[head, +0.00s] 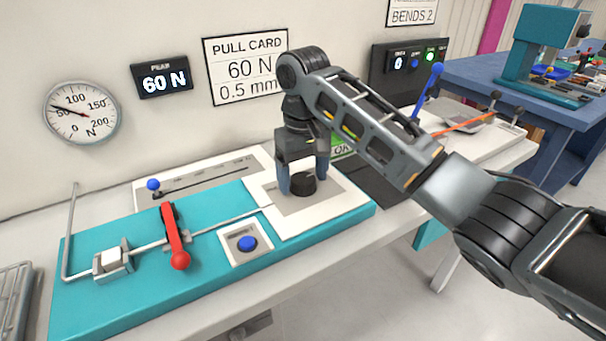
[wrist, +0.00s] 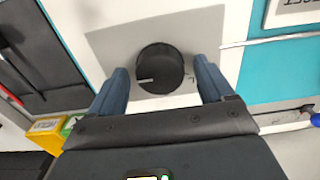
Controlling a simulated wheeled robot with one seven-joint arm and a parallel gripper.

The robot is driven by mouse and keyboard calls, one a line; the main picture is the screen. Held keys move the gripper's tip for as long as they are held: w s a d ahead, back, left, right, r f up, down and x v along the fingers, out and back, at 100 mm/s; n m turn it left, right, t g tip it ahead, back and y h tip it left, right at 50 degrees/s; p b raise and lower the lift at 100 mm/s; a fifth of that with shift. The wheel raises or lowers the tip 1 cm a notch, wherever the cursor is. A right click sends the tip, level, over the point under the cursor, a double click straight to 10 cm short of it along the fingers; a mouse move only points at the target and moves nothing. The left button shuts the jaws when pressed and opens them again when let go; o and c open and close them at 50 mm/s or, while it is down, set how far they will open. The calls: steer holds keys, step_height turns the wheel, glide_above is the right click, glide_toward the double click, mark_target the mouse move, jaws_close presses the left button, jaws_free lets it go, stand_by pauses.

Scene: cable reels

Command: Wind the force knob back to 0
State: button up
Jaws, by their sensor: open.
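The force knob (head: 303,184) is a short black cylinder on a grey plate with a white surround, on the teal bench rig. It also shows in the wrist view (wrist: 160,68), with a pale pointer line on its left side. My gripper (head: 303,187) is above and around the knob, one finger on each side. In the wrist view my gripper (wrist: 165,82) is open, with a gap between each finger and the knob. The dial gauge (head: 80,112) has its needle near 50, and the peak display (head: 162,79) reads 60 N.
A red-handled lever (head: 175,236), a blue button (head: 247,243) and a blue-knobbed slider (head: 153,184) sit left of the knob. A pull card (head: 247,66) on the wall reads 60 N, 0.5 mm. A blue-handled lever (head: 427,92) stands on the right-hand rig, beyond my arm.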

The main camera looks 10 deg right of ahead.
steer(key=shift+c, duration=0.4)
steer(key=c, duration=1)
steer(key=shift+o, duration=0.2)
steer(key=shift+r+n+p, duration=0.1)
steer(key=shift+n+p, duration=0.2)
steer(key=shift+p, duration=0.15)
steer(key=n+p, duration=0.2)
steer(key=n, duration=0.1)
steer(key=shift+r, duration=0.1)
steer(key=n+p, duration=0.3)
steer(key=n, duration=0.2)
steer(key=n+p, duration=0.2)
steer(key=n, duration=0.2)
steer(key=shift+n, duration=0.4)
steer(key=n, duration=0.4)
steer(key=shift+p, duration=0.4)
steer(key=shift+n, duration=0.4)
